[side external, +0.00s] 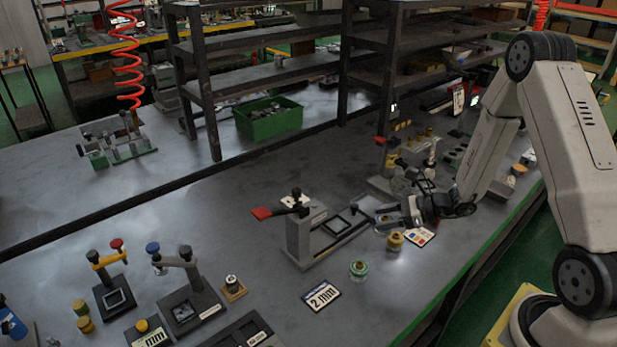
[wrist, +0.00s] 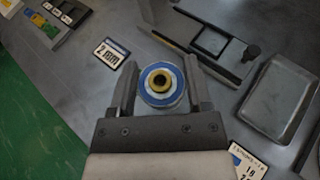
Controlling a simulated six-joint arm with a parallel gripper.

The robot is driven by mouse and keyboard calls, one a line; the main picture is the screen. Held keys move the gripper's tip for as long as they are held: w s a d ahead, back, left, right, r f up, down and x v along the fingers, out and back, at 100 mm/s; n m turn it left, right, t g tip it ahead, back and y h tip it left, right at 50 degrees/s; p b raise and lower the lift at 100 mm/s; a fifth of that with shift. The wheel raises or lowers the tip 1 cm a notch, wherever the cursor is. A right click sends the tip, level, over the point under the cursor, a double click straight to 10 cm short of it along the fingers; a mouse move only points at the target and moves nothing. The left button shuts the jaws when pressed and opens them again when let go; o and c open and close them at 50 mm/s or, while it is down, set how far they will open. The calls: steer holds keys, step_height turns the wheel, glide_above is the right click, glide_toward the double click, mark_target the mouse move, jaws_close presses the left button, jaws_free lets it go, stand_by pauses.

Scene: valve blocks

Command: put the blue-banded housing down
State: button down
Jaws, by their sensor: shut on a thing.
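The blue-banded housing (wrist: 161,84) sits between the two fingers of my gripper (wrist: 160,88) in the wrist view. It has a blue and white ring around a brass-coloured centre with a dark hole. The fingers are shut on it from both sides. In the side external view, my gripper (side external: 386,217) is low over the bench, beside the grey clamp fixture with a red handle (side external: 300,238). The housing is small and hard to make out there. I cannot tell whether its underside touches anything.
A brass-coloured part (side external: 395,242) and a green-banded part (side external: 358,268) stand near my gripper. A "2 mm" card (side external: 321,296) lies in front, and a coloured card (side external: 420,237) lies beside the gripper. The wrist view shows a grey tray (wrist: 281,96) at right. Dark shelving (side external: 210,110) stands behind.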

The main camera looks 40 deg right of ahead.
step_height(320, 180, up, 6)
steer(key=a, duration=0.2)
steer(key=shift+w+a+f+n+g+y, duration=0.2)
steer(key=shift+w+a+n+g+y, duration=0.1)
steer(key=shift+w+n+y, duration=0.1)
glide_above(337, 225)
steer(key=shift+s+a+f, duration=0.1)
steer(key=shift+s+f, duration=0.05)
steer(key=shift+f, duration=2.2)
steer(key=shift+s+a+f, duration=0.1)
steer(key=shift+s+f, duration=0.05)
steer(key=shift+f, duration=2.2)
steer(key=shift+w+f, duration=0.2)
steer(key=shift+f, duration=0.05)
steer(key=shift+d+f, duration=0.1)
steer(key=shift+f, duration=1.5)
steer(key=shift+f, duration=0.15)
